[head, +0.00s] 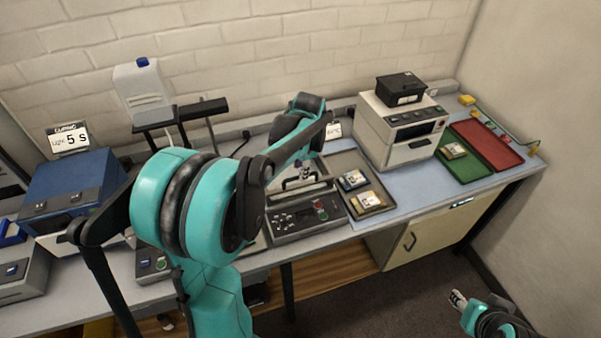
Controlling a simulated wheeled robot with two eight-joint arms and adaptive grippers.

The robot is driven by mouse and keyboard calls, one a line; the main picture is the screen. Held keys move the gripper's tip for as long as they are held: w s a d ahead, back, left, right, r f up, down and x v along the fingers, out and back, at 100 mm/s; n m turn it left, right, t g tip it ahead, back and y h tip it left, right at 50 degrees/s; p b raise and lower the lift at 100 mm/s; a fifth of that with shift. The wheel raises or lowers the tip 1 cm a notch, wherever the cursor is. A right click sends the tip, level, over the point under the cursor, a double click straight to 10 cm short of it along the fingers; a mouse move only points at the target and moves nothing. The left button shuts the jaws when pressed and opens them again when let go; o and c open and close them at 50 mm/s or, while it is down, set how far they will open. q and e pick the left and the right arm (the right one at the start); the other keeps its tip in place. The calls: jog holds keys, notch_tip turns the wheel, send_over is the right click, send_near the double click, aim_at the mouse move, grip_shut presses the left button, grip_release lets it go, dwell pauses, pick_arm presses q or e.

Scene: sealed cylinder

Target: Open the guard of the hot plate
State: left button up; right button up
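The hot plate (309,219) is a grey device with a dark control panel, a red button and a green button, near the front edge of the bench. Its guard (302,187) appears as a pale frame with a handle above the plate; my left arm hides part of it. My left gripper (304,171) points down at the guard's handle. I cannot tell whether it touches the handle or whether its fingers are closed. My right gripper (457,298) is at the lower right, over the floor and away from the bench; its finger state is unclear.
A grey tray (347,161) with small labelled items sits right of the hot plate. Behind it stands a beige device (400,132) with a black box on top. A green tray (468,168) and red tray (489,145) lie farther right. A blue box (74,186) stands left.

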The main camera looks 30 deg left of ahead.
pick_arm(q)
jog(key=shift+w+a+f, duration=0.1)
jog(key=shift+f, duration=0.6)
jog(key=shift+w+a+f, duration=0.1)
jog(key=shift+f, duration=0.6)
grip_shut()
